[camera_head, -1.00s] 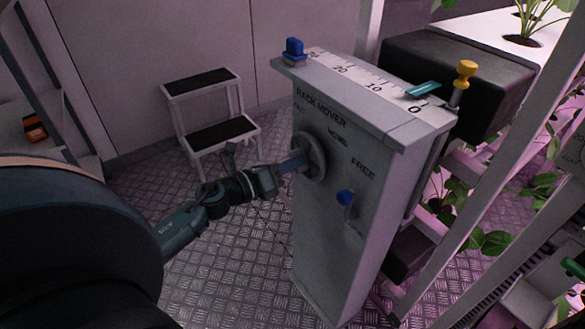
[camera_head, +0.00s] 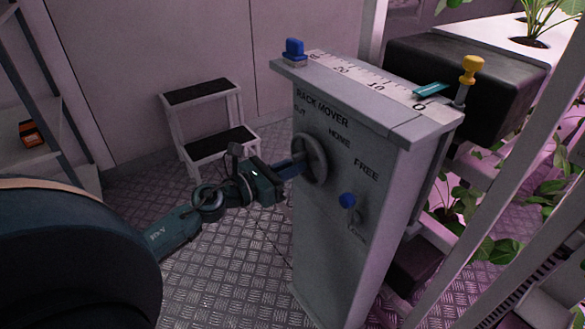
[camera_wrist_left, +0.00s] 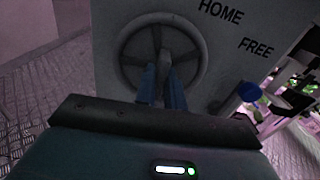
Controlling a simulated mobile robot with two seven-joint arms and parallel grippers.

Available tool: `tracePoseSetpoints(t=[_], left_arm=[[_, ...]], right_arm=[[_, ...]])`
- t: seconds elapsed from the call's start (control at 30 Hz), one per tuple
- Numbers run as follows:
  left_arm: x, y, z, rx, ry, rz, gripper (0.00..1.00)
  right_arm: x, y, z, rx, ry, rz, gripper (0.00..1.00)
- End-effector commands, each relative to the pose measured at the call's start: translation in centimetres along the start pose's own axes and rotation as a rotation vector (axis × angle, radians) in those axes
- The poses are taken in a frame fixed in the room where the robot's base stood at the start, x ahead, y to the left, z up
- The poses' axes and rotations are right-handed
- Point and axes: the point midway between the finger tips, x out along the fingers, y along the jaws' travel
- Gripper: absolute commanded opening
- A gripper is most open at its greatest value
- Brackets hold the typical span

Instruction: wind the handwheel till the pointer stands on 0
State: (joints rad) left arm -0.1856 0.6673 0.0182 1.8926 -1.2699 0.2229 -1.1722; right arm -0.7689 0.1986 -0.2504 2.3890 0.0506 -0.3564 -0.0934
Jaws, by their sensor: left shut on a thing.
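The rack mover (camera_head: 340,200) is a grey pedestal with a handwheel (camera_head: 314,160) on its front. On its top is a scale (camera_head: 385,86) numbered down to 0. The teal pointer (camera_head: 432,89) lies across the scale between 10 and 0, close to the 0. My left gripper (camera_head: 296,165) is shut on the handwheel's handle at the wheel's front. In the left wrist view, its blue fingers (camera_wrist_left: 163,85) close over the handle in front of the spoked wheel (camera_wrist_left: 160,28), and they partly hide it. My right gripper is not in view.
A blue knob (camera_head: 347,200) sits below FREE on the front. A blue block (camera_head: 294,49) and a yellow-topped pin (camera_head: 471,70) stand at opposite ends of the top. A step stool (camera_head: 208,125) stands behind left. Rack posts and plants crowd the right.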

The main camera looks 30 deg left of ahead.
Motion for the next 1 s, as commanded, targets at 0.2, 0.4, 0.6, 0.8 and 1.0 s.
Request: tracePoseSetpoints(t=[0.2, 0.4, 0.6, 0.8, 1.0], left_arm=[[-0.02, 0.00, -0.07, 0.014, 0.002, 0.000, 0.00], [-0.02, 0.00, -0.06, 0.013, 0.002, 0.000, 0.00], [-0.02, 0.00, -0.06, 0.012, 0.002, 0.000, 0.21], [-0.01, 0.00, -0.03, 0.012, 0.001, 0.000, 0.33], [-0.11, 0.00, -0.05, 0.012, 0.001, 0.000, 0.33]], right_arm=[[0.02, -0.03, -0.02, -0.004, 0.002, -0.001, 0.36], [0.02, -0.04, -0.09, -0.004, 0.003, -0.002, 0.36], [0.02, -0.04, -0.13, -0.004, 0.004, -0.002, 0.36], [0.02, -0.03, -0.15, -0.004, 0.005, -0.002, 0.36], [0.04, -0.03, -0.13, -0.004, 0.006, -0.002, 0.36]])
